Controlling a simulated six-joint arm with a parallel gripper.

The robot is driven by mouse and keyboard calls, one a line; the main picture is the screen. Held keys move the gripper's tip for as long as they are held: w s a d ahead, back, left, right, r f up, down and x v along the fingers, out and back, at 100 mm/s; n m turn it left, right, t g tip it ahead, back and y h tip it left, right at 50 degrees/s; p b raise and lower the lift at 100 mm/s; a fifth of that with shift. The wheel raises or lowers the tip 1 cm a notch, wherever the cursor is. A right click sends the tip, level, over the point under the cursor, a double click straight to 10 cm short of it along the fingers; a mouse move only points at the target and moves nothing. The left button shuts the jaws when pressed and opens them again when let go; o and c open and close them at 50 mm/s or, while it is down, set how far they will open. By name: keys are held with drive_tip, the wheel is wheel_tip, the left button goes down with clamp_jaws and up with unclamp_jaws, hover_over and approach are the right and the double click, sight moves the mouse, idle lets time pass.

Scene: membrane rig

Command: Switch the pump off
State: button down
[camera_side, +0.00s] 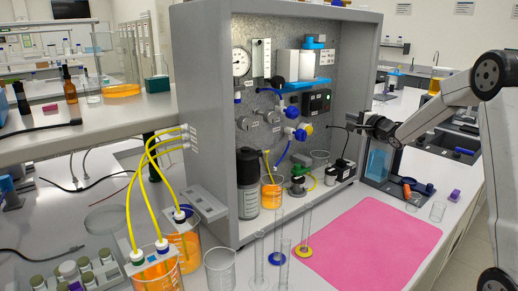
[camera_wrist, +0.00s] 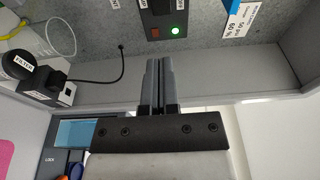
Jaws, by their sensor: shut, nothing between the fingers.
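My gripper (camera_wrist: 158,62) is shut with its two fingers together and nothing between them. The control box also shows in the side view (camera_side: 316,102). A small black and white unit, seemingly the pump (camera_side: 340,172), sits on the rig floor; a black cable runs from it in the wrist view (camera_wrist: 62,92).
The grey rig housing (camera_side: 206,100) has a side wall and rim around the panel. Glass cylinders (camera_side: 304,230) stand before the rig. A pink mat (camera_side: 370,238) lies clear on the bench.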

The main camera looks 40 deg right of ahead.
drive_tip(key=shift+w+d, duration=0.4)
drive_tip(key=shift+w, duration=1.65)
drive_tip(key=shift+w+d, duration=0.35)
drive_tip(key=shift+w, duration=1.7)
drive_tip(key=shift+w+d, duration=0.4)
drive_tip(key=shift+w, duration=1.65)
drive_tip(key=shift+w+d, duration=0.1)
drive_tip(key=shift+w, duration=0.05)
drive_tip(key=shift+w+d+r, duration=0.1)
drive_tip(key=shift+w+d, duration=0.2)
drive_tip(key=shift+w, duration=0.2)
approach(322, 106)
drive_tip(key=s+d, duration=0.5)
drive_tip(key=shift+s, duration=0.3)
